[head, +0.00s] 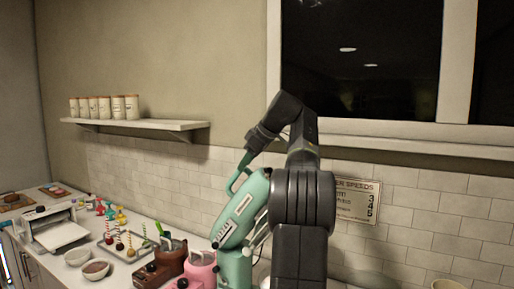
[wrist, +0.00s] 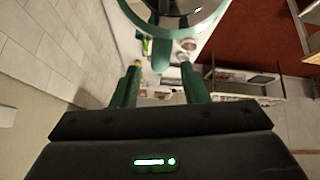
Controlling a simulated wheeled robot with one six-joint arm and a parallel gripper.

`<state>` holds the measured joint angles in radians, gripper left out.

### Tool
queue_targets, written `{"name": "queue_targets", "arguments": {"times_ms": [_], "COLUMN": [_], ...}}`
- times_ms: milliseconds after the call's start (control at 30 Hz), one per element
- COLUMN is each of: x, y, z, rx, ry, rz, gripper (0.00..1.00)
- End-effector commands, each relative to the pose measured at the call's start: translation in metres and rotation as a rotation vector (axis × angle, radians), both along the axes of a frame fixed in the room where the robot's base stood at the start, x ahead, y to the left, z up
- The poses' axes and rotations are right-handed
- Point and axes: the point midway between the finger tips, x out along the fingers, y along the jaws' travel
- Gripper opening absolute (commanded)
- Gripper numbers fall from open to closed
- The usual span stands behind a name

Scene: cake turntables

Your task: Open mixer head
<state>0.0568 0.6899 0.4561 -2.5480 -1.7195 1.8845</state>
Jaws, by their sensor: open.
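The mint-green mixer (head: 236,222) stands on the counter at the lower middle of the head view. Its head is tilted up, with the upper end toward the right. My gripper (head: 234,184) points down at the upper left side of the raised head; its fingers are green, and contact cannot be told in this view. In the wrist view my gripper (wrist: 160,70) is open, its two green fingers apart. Part of the mixer (wrist: 180,12), round and shiny with a green edge, fills the top there. My arm hides the mixer's right side in the head view.
Brown (head: 165,262) and pink (head: 200,269) appliances stand just left of the mixer. A tray of colourful cake pops (head: 128,245), bowls (head: 95,268) and a white machine (head: 52,228) lie farther left. A wall shelf (head: 135,124) holds several canisters.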

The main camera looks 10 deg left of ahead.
Motion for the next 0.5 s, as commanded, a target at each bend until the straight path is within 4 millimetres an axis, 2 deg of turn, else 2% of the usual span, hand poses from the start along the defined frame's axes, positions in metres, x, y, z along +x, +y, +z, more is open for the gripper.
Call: {"name": "queue_targets", "arguments": {"times_ms": [200, 500], "x": [-0.009, -0.015], "y": [-0.024, -0.038], "z": [0.034, 0.055], "rx": [0.000, 0.000], "ry": [-0.002, 0.000], "rz": [-0.003, 0.000], "gripper": [0.41, 0.41]}}
